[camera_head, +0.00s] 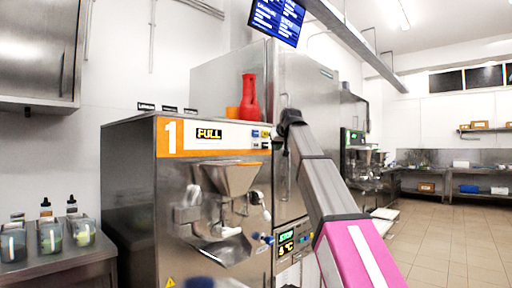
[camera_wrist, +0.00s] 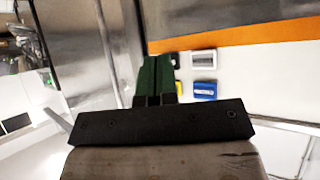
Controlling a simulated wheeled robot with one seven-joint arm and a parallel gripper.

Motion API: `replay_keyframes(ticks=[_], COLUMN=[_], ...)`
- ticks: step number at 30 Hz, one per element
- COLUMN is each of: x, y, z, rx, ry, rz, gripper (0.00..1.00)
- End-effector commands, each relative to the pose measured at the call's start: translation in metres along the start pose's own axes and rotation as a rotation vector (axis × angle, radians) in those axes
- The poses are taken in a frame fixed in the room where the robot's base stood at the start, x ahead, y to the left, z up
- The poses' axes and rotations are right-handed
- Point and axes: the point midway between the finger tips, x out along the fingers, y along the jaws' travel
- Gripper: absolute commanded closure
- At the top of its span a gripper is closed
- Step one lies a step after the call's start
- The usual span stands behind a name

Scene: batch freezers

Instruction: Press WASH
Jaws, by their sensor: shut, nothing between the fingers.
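The batch freezer marked 1 (camera_head: 180,138) has a small button cluster (camera_head: 261,139) at the upper right of its front panel. No label is legible, so I cannot tell which is WASH. My gripper (camera_head: 281,134) is shut and empty, just right of the cluster in the head view. Its dark green fingers (camera_wrist: 157,75) appear beside the buttons in the wrist view; contact cannot be told.
A red bottle (camera_head: 249,98) and an orange cup (camera_head: 232,112) stand on top of the freezer. A steel hopper (camera_head: 232,177) juts from its front below the panel. A tall steel cabinet (camera_head: 305,85) stands behind. Open tiled floor (camera_head: 440,235) lies at right.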

Motion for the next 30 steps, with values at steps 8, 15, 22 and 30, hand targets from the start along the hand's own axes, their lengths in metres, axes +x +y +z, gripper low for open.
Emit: replay_keyframes(ticks=[8,15,22,30], x=[0.0,0.003,0.017,0.04], y=[0.0,-0.002,-0.011,-0.028], z=[0.0,-0.003,-0.013,-0.031], rx=[0.0,0.0,0.0,0.0], ry=[0.001,0.0,0.0,0.0], rz=[0.0,0.0,0.0,-0.001], gripper=[1.0,1.0,1.0,1.0])
